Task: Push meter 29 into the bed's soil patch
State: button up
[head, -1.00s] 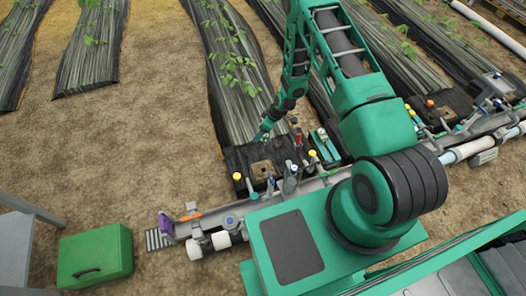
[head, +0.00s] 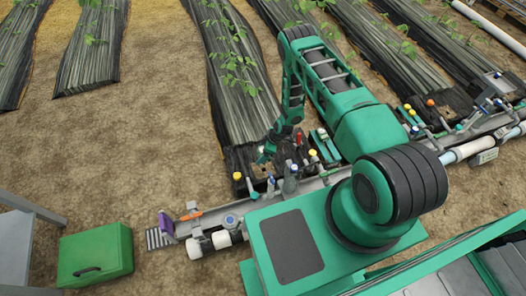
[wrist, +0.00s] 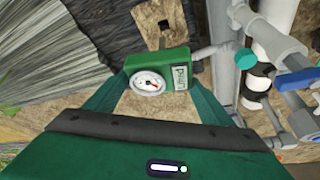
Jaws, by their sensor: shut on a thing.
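My gripper (wrist: 160,100) is shut on a green meter (wrist: 163,72) with a round white dial and red needle. White lettering on its side is too small to read surely. The brown soil patch (wrist: 150,14), with a dark square hole in it, lies beyond the meter at the top of the wrist view. In the head view my gripper (head: 264,153) is just above the bed end, close to the soil patch (head: 258,171). The meter's lower part is hidden, so I cannot tell whether it touches soil.
Yellow-capped posts (head: 237,176) and a pipe rail edge the bed. Another green device (head: 323,137) lies right of my gripper. A green box (head: 95,256) sits lower left.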

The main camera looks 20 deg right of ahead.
notch_tip(320, 180, down, 10)
jog(key=shift+f, duration=0.2)
dwell(1.0)
jog(key=shift+f, duration=1.3)
dwell(0.5)
jog(key=shift+f, duration=0.3)
jog(key=shift+f, duration=0.2)
jog(key=o, duration=1.2)
jog(key=shift+r, duration=0.1)
jog(key=shift+r, duration=3.9)
